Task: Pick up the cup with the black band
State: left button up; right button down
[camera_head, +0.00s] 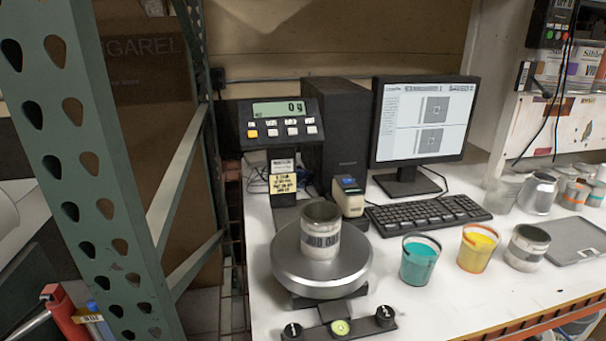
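A whitish metal cup (321,230) with a dark grey-black band around its middle stands upright on the round metal pan (322,270) of a scale. Another pale cup (527,247), with a dark band near its top, stands at the right of the table. I cannot tell for sure which of these two the task names. A teal cup (420,260) and a yellow cup (478,248) stand between them. Neither of my grippers is in view.
The scale's display (283,122) reads 0 g. Behind are a keyboard (428,214), a monitor (424,122) and a computer tower (337,130). A grey tray (572,241) and several cups fill the right. A green perforated post (95,170) stands left.

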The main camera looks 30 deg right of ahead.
aim_at(422, 251)
jog(key=z, duration=1.65)
